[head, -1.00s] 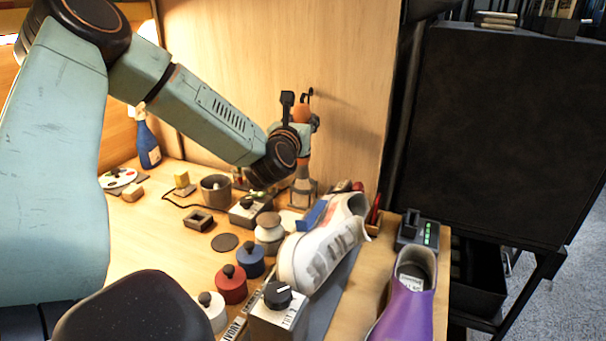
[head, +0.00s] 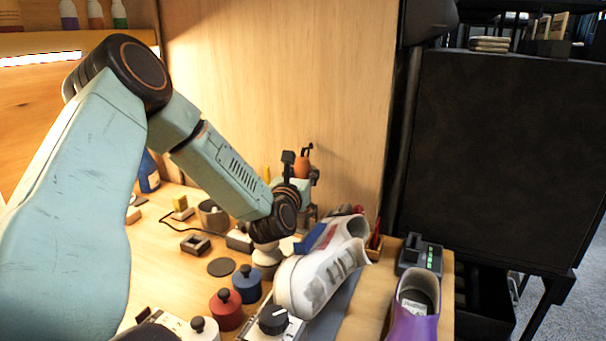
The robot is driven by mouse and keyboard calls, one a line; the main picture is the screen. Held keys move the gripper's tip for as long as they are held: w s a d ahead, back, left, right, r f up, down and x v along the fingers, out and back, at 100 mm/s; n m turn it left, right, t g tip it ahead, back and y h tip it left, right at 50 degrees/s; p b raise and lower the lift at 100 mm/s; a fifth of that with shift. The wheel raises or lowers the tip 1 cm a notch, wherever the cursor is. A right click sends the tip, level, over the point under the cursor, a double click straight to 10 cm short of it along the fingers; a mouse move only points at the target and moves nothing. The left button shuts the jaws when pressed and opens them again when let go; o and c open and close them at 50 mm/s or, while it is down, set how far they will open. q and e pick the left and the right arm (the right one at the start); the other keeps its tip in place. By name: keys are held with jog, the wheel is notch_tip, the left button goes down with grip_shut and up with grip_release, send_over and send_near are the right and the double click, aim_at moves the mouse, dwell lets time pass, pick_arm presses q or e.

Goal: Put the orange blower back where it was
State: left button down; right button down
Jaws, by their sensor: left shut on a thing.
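The orange blower (head: 302,168) is in the head view, near the back wooden panel and behind the white sneaker. My left gripper (head: 300,172) is shut on it, and its dark fingers show around the orange bulb. The bulb points up. A grey holder (head: 308,213) stands on the bench below the gripper, partly hidden by my wrist and the sneaker. I cannot tell whether the blower's lower end touches the holder. My right gripper is not in view.
The white sneaker (head: 318,281) stands close in front, with a purple shoe (head: 412,310) to its right. Red (head: 226,311) and blue (head: 247,284) lidded jars, a dark cup (head: 213,216) and a blue spray bottle (head: 149,173) stand to the left. A charger (head: 420,256) sits at the right edge.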

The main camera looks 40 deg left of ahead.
pick_arm(q)
jog(key=c, duration=1.4)
grip_release()
jog(key=shift+d+f, duration=0.1)
jog(key=o, duration=0.5)
jog(key=shift+w, duration=0.15)
jog(key=shift+o, duration=0.5)
jog(key=shift+r+p, duration=0.3)
jog(key=shift+p, duration=0.1)
jog(key=p+v, duration=0.2)
jog(key=v, duration=1)
jog(key=shift+p, duration=0.3)
jog(key=shift+f, duration=0.15)
